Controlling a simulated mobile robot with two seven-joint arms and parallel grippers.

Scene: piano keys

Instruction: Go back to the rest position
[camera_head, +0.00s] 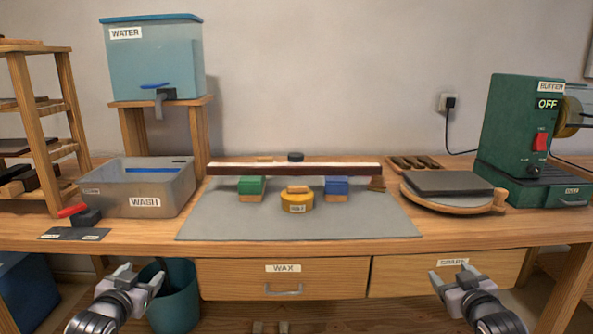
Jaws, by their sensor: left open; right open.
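My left gripper (138,277) is open and empty, low at the front left, below the table's front edge and in front of a teal bin. My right gripper (455,275) is open and empty, low at the front right, in front of the right drawer. Both grippers are apart from the things on the table. A long dark bar with a pale top edge (295,170) lies level across a green block (251,186) and a blue block (337,187) on the grey mat (220,222). A round yellow tin (297,203) stands between the blocks.
The wooden workbench (130,232) carries a grey wash tub (150,203) at left, and a round board with a dark slab (447,183) and a green buffer machine (515,135) at right. A blue water tank (155,65) stands behind the tub. The wax drawer (320,280) is closed.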

